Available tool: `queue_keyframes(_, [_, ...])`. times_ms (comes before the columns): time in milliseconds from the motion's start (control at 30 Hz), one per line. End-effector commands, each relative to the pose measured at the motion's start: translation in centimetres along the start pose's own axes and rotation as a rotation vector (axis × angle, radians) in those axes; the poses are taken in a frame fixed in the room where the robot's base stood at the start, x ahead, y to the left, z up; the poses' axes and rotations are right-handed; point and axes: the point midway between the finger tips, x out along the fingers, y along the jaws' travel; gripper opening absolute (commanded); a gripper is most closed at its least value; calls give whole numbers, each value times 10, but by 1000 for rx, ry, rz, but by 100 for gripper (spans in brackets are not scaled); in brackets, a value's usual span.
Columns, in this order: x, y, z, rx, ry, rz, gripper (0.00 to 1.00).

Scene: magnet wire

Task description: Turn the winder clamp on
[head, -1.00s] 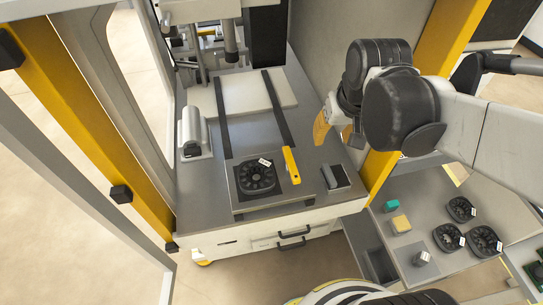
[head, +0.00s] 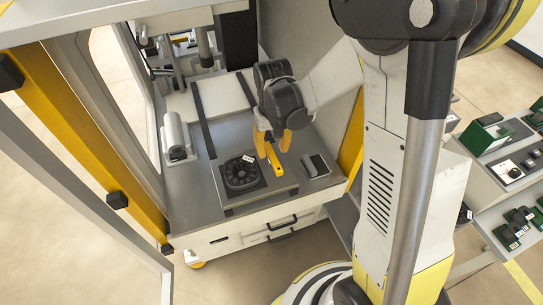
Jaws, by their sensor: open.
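The winder fixture plate (head: 238,206) lies on the machine's grey bench. A black round slotted part (head: 241,174) with a small white label sits on it. The yellow bar-shaped handle, apparently the winder clamp (head: 276,164), lies just right of the black part and slants down to the right. My gripper (head: 273,143) has yellow fingers and is open above the far end of the handle, one finger on each side. I cannot tell whether the fingers touch the handle. The gripper body hides nothing of the handle's near end.
A small dark-topped block (head: 315,166) stands close to the right of the handle. A silver cylinder unit (head: 176,136) stands at the bench's left. Two dark rails run back under the machine head. A yellow post is at right. Shelves with green and dark parts (head: 510,172) stand far right.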

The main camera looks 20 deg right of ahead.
Motion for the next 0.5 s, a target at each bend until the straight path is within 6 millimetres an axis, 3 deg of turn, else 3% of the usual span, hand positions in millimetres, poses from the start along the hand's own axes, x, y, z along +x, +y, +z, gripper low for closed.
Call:
queue_keyframes(200, [26,0,0,0,0,0,41])
queue_keyframes(500, [30,0,0,0,0,0,41])
